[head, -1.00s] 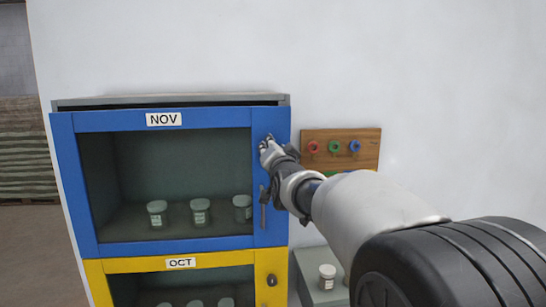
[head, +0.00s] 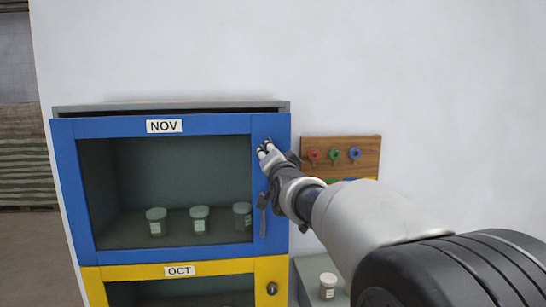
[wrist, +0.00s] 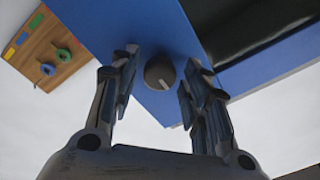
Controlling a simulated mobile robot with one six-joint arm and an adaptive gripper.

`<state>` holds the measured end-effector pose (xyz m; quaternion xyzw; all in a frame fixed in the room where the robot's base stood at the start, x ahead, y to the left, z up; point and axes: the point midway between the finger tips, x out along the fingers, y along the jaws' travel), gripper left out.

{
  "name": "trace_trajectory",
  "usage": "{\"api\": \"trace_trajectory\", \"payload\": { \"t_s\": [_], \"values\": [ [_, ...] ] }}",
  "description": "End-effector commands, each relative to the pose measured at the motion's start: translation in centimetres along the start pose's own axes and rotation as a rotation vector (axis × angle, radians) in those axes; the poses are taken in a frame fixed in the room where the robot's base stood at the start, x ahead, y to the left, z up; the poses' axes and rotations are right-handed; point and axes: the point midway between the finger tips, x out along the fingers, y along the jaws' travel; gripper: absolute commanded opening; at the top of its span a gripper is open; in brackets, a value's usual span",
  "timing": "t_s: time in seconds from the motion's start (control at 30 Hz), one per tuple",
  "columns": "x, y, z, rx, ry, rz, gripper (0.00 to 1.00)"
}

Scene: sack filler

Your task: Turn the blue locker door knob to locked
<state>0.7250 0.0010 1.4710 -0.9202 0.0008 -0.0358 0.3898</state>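The blue locker door (head: 165,246), labelled NOV, has a window with a blue frame. Its dark round knob (wrist: 159,72) shows in the wrist view with a light mark on its face. My gripper (head: 265,147) is at the upper part of the door's right-hand strip and hides the knob in the head view. In the wrist view my gripper (wrist: 159,70) is open, one finger on each side of the knob, with visible gaps to both. I cannot tell the depth between fingertips and knob, nor whether the mark stands at locked.
A dark handle (head: 263,200) hangs on the blue door below my gripper. A yellow door (head: 218,269) labelled OCT with its own knob (head: 272,288) is underneath. A wooden board (head: 366,165) with coloured rings hangs at right. A jar (head: 328,286) stands on a grey surface.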

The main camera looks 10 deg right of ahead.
Motion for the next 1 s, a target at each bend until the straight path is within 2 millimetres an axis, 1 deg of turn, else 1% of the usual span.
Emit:
{"api": "trace_trajectory", "payload": {
  "t_s": [0.33, 0.47, 0.57, 0.8, 0.9, 1.0],
  "values": [
    [-0.1, 0.1, 0.1, -0.001, -0.002, 0.001, 0.48],
    [-1.1, 0.0, 0.0, -0.001, -0.001, 0.000, 0.48],
    [-2.8, 0.0, 0.0, -0.001, -0.001, 0.000, 0.48],
    [-8.1, -0.1, -0.1, 0.000, 0.000, -0.001, 0.48],
    [-9.8, 0.0, 0.0, 0.000, 0.000, -0.001, 0.48],
    [-11.0, 0.0, 0.0, -0.001, -0.001, 0.000, 0.48]
  ]
}}
